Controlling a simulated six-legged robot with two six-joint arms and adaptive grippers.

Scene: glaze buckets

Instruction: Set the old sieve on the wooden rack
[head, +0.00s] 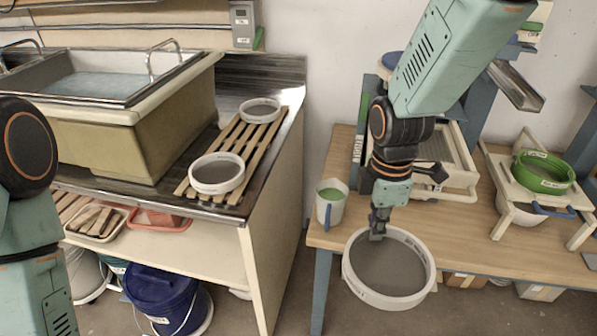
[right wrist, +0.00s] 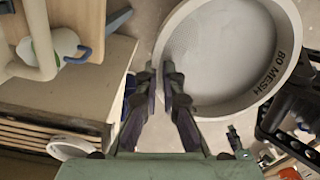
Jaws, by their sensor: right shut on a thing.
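The sieve hangs in front of the right table's front edge, above the floor. In the right wrist view the fingers (right wrist: 164,88) pinch its rim (right wrist: 215,108), which is printed "80 MESH". I see no marking that says "old". The slatted wooden rack (head: 254,136) lies on the left counter. Two smaller white sieves stand on it, one at the back (head: 260,110) and one in front (head: 217,173). My left gripper is out of view.
A sink (head: 130,110) stands left of the rack. A jug (head: 330,203) stands on the right table (head: 460,240), near its left end. A green sieve (head: 543,172) sits on a white stand farther right. A floor gap separates counter and table. Blue buckets (head: 160,295) stand below the counter.

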